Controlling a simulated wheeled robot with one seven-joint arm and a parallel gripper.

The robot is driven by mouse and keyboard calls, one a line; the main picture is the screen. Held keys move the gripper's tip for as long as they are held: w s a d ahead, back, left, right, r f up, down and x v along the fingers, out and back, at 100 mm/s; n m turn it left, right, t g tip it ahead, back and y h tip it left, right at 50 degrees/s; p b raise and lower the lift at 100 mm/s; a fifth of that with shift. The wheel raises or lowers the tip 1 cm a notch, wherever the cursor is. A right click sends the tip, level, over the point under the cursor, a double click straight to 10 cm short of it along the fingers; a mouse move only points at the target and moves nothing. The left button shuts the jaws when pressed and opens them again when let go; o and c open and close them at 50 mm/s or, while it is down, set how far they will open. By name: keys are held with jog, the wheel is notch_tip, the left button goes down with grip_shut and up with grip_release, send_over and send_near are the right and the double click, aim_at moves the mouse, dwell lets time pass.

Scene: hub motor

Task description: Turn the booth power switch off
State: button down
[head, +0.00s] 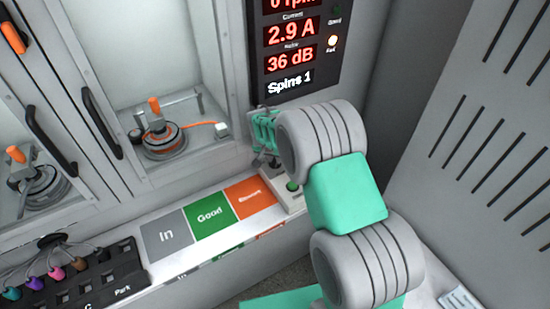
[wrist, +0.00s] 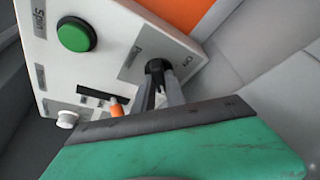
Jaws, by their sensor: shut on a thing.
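A white control box (wrist: 105,50) fills the upper left of the wrist view. It carries a round green button (wrist: 76,34), a white knob (wrist: 67,119) and the black power switch (wrist: 155,67), beside lettering that reads "Power" and "On". My gripper (wrist: 162,88) is shut on the power switch, its fingers hiding part of it, so its exact setting is hard to tell. In the head view my gripper (head: 263,140) is at the box's far end, and my arm covers much of it. The green button (head: 292,186) shows there beside my arm.
A display panel (head: 258,70) above reads 2.9 A, 36 dB and "Spins 1", with a lit lamp. Left of the box lie grey "In" (head: 166,237), green "Good" (head: 210,216) and orange (head: 250,197) areas. Motors (head: 163,138) stand in the booth; a black plug rack (head: 100,278) is lower left.

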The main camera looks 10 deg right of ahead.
jog(key=shift+n, duration=0.3)
jog(key=n+y+b, duration=0.1)
jog(key=n+b, duration=0.1)
jog(key=n, duration=0.1)
jog(key=shift+d+f+t+b, duration=0.1)
jog(key=shift+d+t+b, duration=0.05)
jog(key=shift+t+b, duration=0.2)
jog(key=n+y+b, duration=0.2)
jog(key=n, duration=0.2)
jog(key=shift+d+n, duration=0.15)
jog(key=shift+n, duration=0.25)
jog(key=n+y+b, duration=0.1)
jog(key=n, duration=0.1)
jog(key=n+g+y+b, duration=0.1)
jog(key=n, duration=0.2)
jog(key=shift+w+d+b, duration=0.1)
jog(key=shift+b, duration=0.2)
jog(key=n, duration=0.2)
jog(key=n+g+y, duration=0.1)
jog(key=n, duration=0.1)
jog(key=shift+g+b, duration=0.25)
jog(key=shift+b, duration=0.1)
jog(key=shift+w+n, duration=0.1)
jog(key=shift+n, duration=0.3)
jog(key=c, duration=1.4)
grip_release()
